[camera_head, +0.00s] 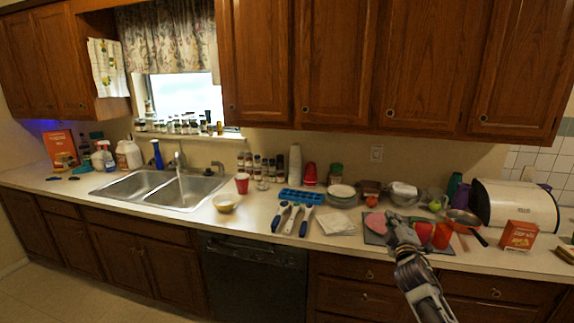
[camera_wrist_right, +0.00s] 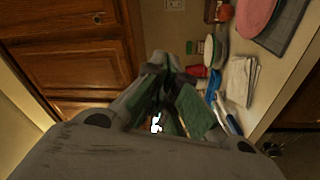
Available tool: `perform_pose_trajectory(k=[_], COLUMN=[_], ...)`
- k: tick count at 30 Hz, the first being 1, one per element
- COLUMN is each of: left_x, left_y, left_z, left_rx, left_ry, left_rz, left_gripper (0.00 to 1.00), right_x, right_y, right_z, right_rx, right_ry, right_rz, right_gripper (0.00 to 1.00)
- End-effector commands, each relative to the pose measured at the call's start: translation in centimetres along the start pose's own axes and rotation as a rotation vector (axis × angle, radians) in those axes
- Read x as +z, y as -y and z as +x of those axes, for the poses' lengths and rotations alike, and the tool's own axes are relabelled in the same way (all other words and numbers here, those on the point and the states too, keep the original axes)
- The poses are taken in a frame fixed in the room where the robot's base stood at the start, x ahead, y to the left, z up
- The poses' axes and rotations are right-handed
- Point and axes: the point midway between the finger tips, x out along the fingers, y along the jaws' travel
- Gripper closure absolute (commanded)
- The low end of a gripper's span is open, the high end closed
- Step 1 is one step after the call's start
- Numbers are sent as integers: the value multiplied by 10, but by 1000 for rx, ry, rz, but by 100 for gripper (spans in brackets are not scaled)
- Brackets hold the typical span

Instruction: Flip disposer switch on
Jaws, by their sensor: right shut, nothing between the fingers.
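A small light-coloured wall plate (camera_head: 377,152) is on the backsplash under the upper cabinets, right of the middle. I cannot tell from its size whether it is the disposer switch or how any toggle on it is set. A wall plate (camera_wrist_right: 175,5) also shows at the top edge of the right wrist view, partly cut off. My right gripper (camera_head: 394,222) is over the front part of the counter, below and in front of the plate and well apart from it. It is shut and empty. My left gripper is in neither view.
A double sink (camera_head: 160,188) is at the left. Below the plate stand bowls, stacked plates (camera_head: 342,191) and a dark board with a pink disc (camera_head: 375,222). A pan (camera_head: 462,217), red box (camera_head: 518,235) and white appliance (camera_head: 515,205) are at the right.

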Motion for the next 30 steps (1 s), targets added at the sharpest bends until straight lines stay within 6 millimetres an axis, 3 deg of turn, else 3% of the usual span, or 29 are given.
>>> perform_pose_trajectory(k=[8, 17, 23, 30], left_x=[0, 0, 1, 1], left_y=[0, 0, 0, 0], left_z=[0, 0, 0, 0], left_rx=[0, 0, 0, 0], left_ry=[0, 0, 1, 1], left_rz=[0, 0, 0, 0], left_gripper=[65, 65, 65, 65], right_x=[32, 84, 120, 159], right_y=[66, 175, 252, 339], right_z=[9, 4, -19, -66], right_rx=[-112, -274, -377, -488], right_ry=[25, 119, 208, 324], right_rz=[177, 393, 509, 611], right_gripper=[100, 100, 100, 100])
